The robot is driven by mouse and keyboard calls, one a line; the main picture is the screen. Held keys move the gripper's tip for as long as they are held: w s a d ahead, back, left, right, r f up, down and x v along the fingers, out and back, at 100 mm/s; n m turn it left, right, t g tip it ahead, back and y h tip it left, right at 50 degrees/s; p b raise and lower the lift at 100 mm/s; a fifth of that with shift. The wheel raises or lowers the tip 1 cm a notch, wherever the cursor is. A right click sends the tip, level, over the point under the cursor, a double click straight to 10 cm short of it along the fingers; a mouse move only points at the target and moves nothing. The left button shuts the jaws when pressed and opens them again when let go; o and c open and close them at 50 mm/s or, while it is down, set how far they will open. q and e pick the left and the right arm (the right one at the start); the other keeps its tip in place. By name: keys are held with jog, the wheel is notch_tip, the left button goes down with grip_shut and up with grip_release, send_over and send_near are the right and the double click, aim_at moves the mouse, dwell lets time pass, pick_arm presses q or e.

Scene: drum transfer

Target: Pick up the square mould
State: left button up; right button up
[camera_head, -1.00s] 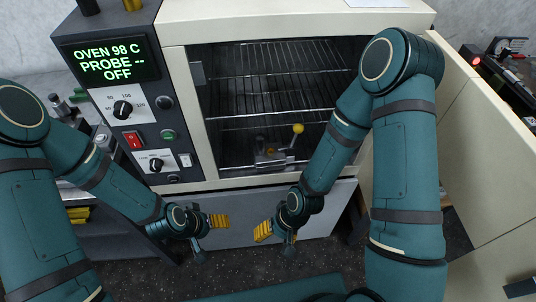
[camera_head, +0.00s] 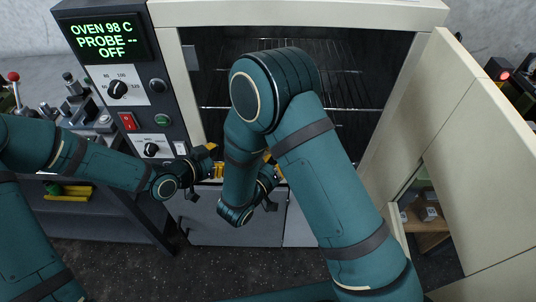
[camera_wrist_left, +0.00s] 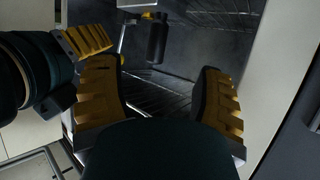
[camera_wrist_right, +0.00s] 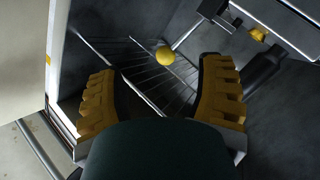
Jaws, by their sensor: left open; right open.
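The square mould is not clearly visible in the head view, where my right arm covers the oven's front middle. The right wrist view shows a yellow ball knob (camera_wrist_right: 165,55) on a thin rod and a dark cylindrical handle (camera_wrist_right: 264,66). The left wrist view shows a dark cylindrical handle (camera_wrist_left: 156,40) beyond the fingers, by a metal bar. I cannot tell whether these parts belong to the mould. My left gripper (camera_head: 213,160) is open at the oven's lower front edge. My right gripper (camera_head: 270,165) is open beside it, partly hidden by its arm. Both look empty.
The oven (camera_head: 300,14) stands open, with wire racks (camera_head: 345,88) inside. Its door (camera_head: 455,140) is swung out to the right. The control panel (camera_head: 120,85) reads OVEN 98 C. A bench with metal fittings (camera_head: 80,100) is at the left.

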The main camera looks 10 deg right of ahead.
pick_arm(q)
jog(key=shift+w+d+r+m, duration=0.15)
jog(key=shift+r+m, duration=0.15)
pick_arm(e)
jog(key=shift+w+a+r+t, duration=0.5)
jog(key=shift+a+r+t, duration=0.25)
jog(key=shift+r+t, duration=0.05)
pick_arm(q)
jog(key=x, duration=1.3)
jog(key=shift+w+d+f, duration=0.1)
jog(key=shift+w+d, duration=0.1)
jog(key=shift+d, duration=0.15)
pick_arm(e)
jog(key=x, duration=1.4)
jog(key=shift+s, duration=0.1)
pick_arm(q)
grip_shut()
pick_arm(e)
grip_shut()
jog(key=shift+a, duration=0.1)
